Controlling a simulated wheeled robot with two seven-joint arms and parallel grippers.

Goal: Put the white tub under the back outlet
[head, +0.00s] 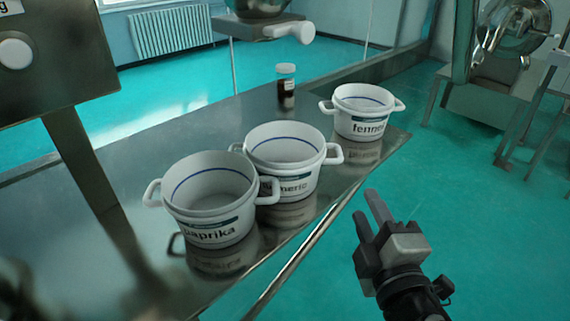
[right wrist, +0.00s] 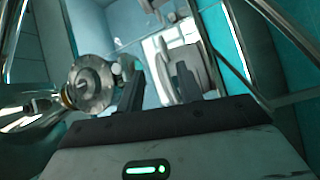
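Three white two-handled tubs stand upright on a steel table. The nearest tub (head: 213,200) is labelled "paprika". The middle tub (head: 284,163) has a partly hidden label ending in "meric". The third tub (head: 362,112), by the table's far right corner, has a label starting "fenne". All have a blue line inside and look empty. A white cylindrical spout-like part (head: 292,31) sticks out of a metal machine at the top; I cannot tell if it is the back outlet. My right gripper (head: 366,204) is open and empty, off the table's right edge. My left gripper is not in view.
A dark jar with a white lid (head: 286,86) stands behind the tubs. A steel table (head: 120,185) bears the tubs. A grey panel on a post (head: 55,55) blocks the upper left. Metal machinery (head: 500,75) stands at the far right. The green floor beside my right gripper is clear.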

